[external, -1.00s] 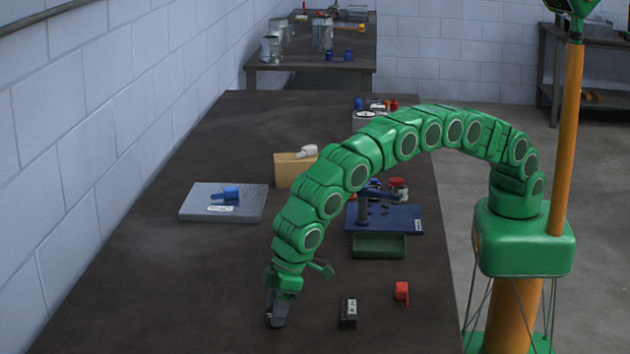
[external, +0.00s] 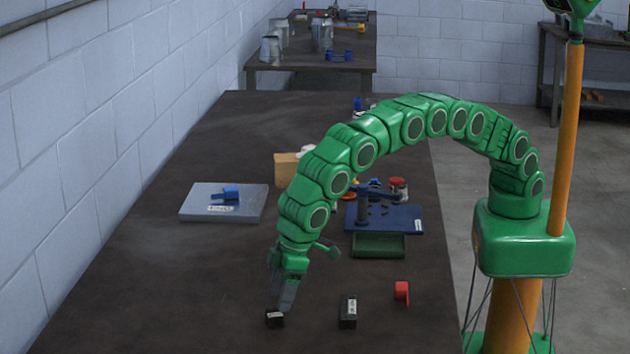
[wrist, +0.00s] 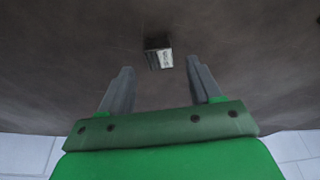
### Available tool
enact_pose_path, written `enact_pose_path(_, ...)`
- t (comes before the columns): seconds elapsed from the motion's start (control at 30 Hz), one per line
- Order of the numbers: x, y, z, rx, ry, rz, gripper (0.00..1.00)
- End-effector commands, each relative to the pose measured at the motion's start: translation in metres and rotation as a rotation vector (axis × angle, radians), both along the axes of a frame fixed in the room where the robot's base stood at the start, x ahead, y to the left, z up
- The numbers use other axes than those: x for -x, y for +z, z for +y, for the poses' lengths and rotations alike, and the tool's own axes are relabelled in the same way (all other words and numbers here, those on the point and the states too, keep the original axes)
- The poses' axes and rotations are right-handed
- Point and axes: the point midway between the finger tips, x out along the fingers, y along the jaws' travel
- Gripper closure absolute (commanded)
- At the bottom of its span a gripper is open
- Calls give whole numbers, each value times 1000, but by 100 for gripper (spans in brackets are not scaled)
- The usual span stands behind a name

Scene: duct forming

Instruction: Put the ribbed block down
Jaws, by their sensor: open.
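The ribbed block (external: 275,319) is small and dark with a pale label, and rests on the dark table near its front. It also shows in the wrist view (wrist: 158,54), just beyond the fingertips and between their lines. My gripper (external: 285,297) is right above the block in the external view, fingers pointing down. In the wrist view my gripper (wrist: 160,66) has its two grey fingers spread apart with nothing between them. The fingers hide a bit of the block's top edge in the external view.
A second dark labelled block (external: 348,312) and a red piece (external: 402,291) lie to the right. A green tray (external: 379,246) and blue fixture (external: 400,218) stand behind. A grey plate (external: 190,208) holds a blue part (external: 231,193). The table's left front is clear.

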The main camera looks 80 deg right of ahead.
Motion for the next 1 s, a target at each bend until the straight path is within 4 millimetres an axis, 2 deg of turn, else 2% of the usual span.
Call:
enact_pose_path(0.1, 4, 23, -2, -3, -1, -4, 37)
enact_pose_path(0.4, 16, 66, -7, -1, -1, -3, 37)
enact_pose_path(0.77, 18, 73, -9, 0, -2, -1, 37)
enact_pose_path(0.87, 15, 78, -20, 4, -9, 0, 37)
enact_pose_path(1.0, 9, 93, -56, 23, -33, 10, 37)
